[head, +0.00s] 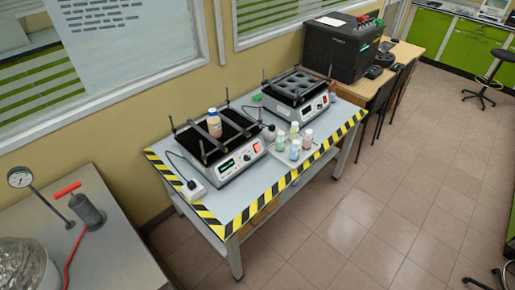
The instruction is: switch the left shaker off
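The left shaker (232,164) stands on the table with yellow and black edge stripes. It has a dark platform with clamp bars and posts, and a white front panel with a small display (227,166) and a reddish switch (257,147). Whether the switch is on or off is too small to tell. A second shaker (304,106) with a rack of round holes stands farther right. Neither of my grippers is in view.
Several small bottles (294,149) stand on a tray right of the left shaker. A white power socket block (193,190) lies at the striped table's (225,209) left. A grey bench with a red-handled pump (86,209) and gauge is at lower left. The tiled floor in front is clear.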

